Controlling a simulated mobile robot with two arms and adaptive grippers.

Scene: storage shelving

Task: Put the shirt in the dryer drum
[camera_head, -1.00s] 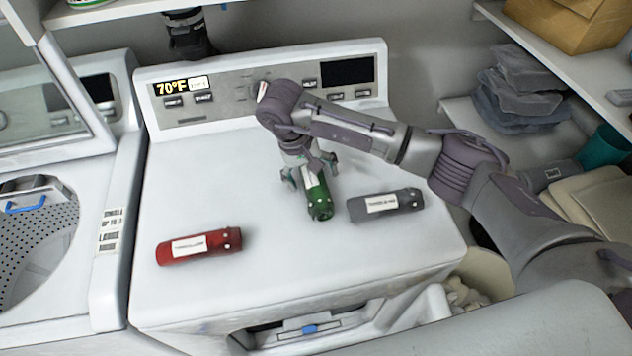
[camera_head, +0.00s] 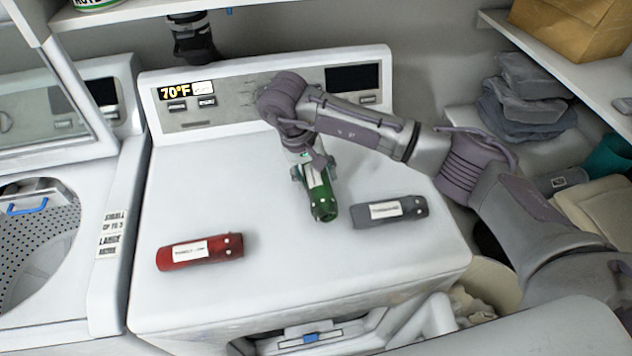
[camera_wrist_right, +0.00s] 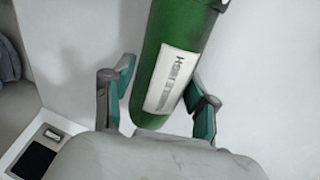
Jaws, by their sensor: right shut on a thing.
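I cannot tell from the labels which one is the shirt. My right gripper (camera_head: 314,173) is shut on the green roll, one finger on each side. The right wrist view shows the green roll (camera_wrist_right: 182,45) between the fingers, its label facing up. The dryer's front opening (camera_head: 290,340) shows only partly at the bottom edge; the drum inside is hidden. My left gripper is not in view.
A washer (camera_head: 105,290) with its lid raised stands at left. The dryer's control panel (camera_head: 235,105) rises behind the gripper. Shelves with folded cloths (camera_head: 525,100) and a cardboard box (camera_head: 575,25) are at right. A pale basket (camera_head: 495,280) stands beside the dryer.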

